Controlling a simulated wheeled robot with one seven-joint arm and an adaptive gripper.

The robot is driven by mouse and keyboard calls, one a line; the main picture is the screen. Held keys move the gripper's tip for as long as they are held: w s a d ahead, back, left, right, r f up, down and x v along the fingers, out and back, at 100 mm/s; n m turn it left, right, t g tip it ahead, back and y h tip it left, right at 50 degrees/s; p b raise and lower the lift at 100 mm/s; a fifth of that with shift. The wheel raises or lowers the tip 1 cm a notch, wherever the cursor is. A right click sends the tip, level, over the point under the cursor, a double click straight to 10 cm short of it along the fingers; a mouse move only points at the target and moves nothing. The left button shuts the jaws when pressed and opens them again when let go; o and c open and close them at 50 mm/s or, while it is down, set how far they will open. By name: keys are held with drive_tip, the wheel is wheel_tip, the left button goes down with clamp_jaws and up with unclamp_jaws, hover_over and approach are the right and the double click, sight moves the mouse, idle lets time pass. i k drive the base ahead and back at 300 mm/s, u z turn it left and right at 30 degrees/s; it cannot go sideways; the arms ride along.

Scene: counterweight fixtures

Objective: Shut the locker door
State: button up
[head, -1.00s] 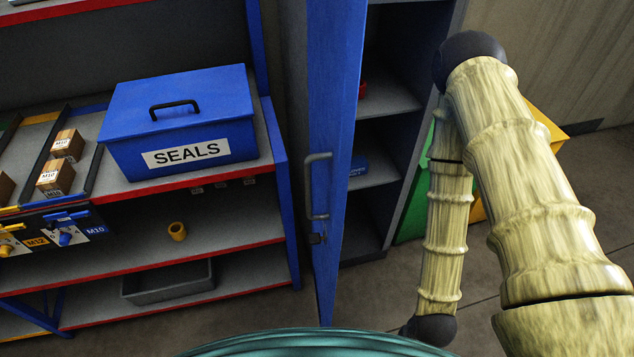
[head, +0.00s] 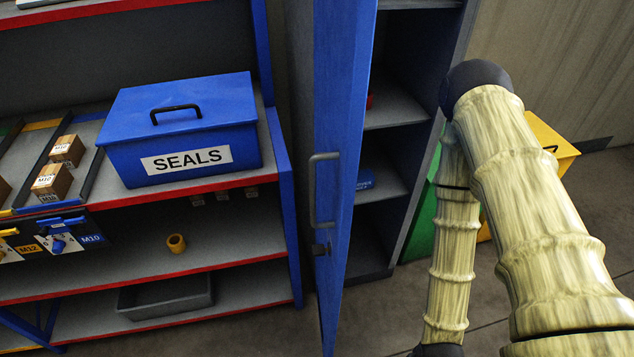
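The blue locker door (head: 342,120) stands open, seen nearly edge-on in the middle of the head view. Its grey handle (head: 321,190) is on the face turned to the left, with a small dark latch below it. The locker (head: 402,112) behind it shows grey shelves to the right of the door. My arm comes in from the right and bends down in front of the locker's right side. My gripper is not in view; the arm's lower end runs out at the bottom edge. Nothing of mine visibly touches the door.
A blue SEALS box (head: 182,128) sits on the red-edged rack (head: 225,262) to the left. A yellow ring (head: 176,243) and a grey tray (head: 165,297) are on its lower shelves. Green (head: 421,215) and yellow (head: 552,148) bins stand right of the locker. Some floor shows below.

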sight(343, 30)
drive_tip(key=z, duration=3.05)
drive_tip(key=k, duration=2.35)
drive_tip(key=u, duration=1.15)
